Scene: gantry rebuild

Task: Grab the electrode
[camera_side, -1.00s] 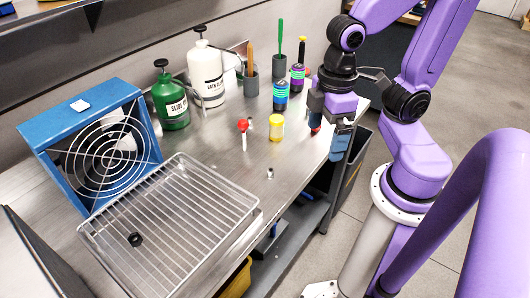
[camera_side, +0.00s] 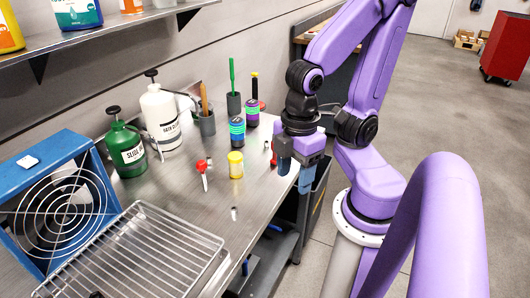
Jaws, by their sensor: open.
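My gripper (camera_side: 295,178) is at the right edge of the steel bench, pointing down, with its fingers apart and nothing visible between them. I cannot tell for certain which thing is the electrode. A slim white piece with a red top (camera_side: 203,174) is on the bench left of my gripper, tilted. A yellow-capped jar (camera_side: 236,166) stands between that piece and my gripper. A small red item (camera_side: 273,157) shows just left of the fingers, partly hidden by the gripper. A small metallic piece (camera_side: 234,213) is near the bench's front edge.
A wire rack tray (camera_side: 140,250) and a blue fan box (camera_side: 48,170) take up the left. Green (camera_side: 126,152) and white (camera_side: 160,120) pump bottles stand at the back. Banded cylinders (camera_side: 237,132) stand behind the jar. Bare bench lies in front of the jar.

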